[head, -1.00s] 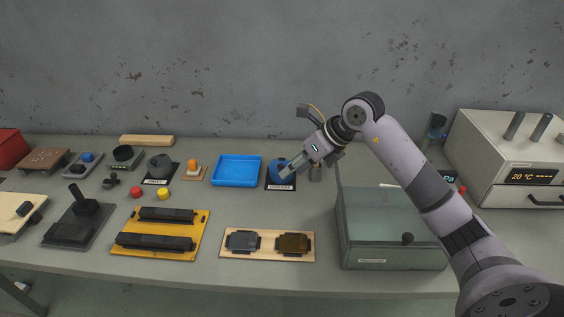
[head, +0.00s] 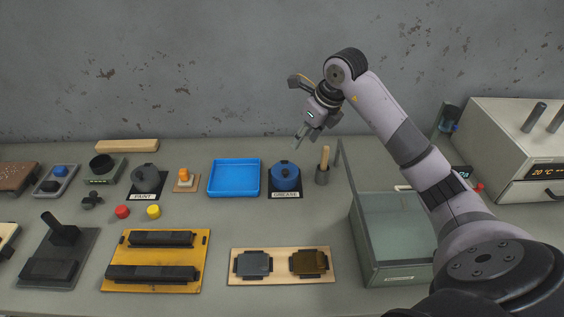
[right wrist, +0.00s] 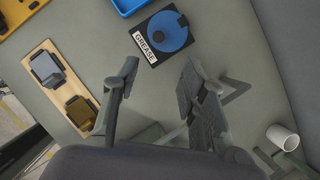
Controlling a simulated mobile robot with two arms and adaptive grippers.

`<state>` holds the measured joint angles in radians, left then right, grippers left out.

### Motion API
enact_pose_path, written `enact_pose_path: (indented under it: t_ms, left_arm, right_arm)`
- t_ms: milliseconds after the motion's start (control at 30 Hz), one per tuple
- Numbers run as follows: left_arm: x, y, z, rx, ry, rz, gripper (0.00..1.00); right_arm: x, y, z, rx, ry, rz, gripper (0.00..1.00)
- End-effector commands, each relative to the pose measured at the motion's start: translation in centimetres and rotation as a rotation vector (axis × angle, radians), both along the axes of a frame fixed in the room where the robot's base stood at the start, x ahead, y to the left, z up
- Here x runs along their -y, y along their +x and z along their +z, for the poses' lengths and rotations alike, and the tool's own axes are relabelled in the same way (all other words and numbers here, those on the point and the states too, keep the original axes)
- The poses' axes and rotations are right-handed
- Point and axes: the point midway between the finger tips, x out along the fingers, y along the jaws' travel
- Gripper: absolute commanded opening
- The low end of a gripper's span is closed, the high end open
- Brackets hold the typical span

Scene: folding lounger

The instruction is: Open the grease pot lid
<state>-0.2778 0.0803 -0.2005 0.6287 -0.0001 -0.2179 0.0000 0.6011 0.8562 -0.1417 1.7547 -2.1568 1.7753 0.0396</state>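The grease pot (head: 285,177) is round and blue and stands on a dark base with a GREASE label, right of the blue tray. Its top is blue with a small dark knob. It also shows in the right wrist view (right wrist: 166,32), with a dark piece near its rim; from these views its lid looks on. My right gripper (head: 301,137) is above and slightly right of the pot, apart from it, fingers pointing down. In the right wrist view its two fingers (right wrist: 160,72) are spread with nothing between them. My left gripper is not in view.
A cup with a wooden handle (head: 323,170) stands close right of the pot. A blue tray (head: 234,178) is close on its left. A glass-sided box (head: 385,240) stands to the right, partly behind my arm.

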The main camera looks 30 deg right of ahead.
Motion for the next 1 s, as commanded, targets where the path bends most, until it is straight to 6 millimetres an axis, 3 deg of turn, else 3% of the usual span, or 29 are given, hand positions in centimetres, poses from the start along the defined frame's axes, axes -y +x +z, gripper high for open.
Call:
enact_pose_path:
  t_ms: [200,333,467,700,1000]
  left_arm:
    - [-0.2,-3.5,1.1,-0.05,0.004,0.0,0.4]
    - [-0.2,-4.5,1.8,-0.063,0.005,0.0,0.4]
    - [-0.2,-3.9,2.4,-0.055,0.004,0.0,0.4]
    - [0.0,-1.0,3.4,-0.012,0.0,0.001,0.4]
    - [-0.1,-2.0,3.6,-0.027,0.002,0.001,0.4]
  right_arm:
    - [-0.5,1.5,-3.9,-0.006,0.004,0.001,0.39]
    - [-0.8,2.5,-6.6,-0.006,0.005,0.0,0.39]
    - [-1.1,3.6,-9.2,-0.006,0.005,0.0,0.39]
    - [-1.4,5.2,-13.2,-0.003,0.003,-0.001,0.39]
    - [-1.5,5.9,-15.0,-0.001,-0.001,0.001,0.39]
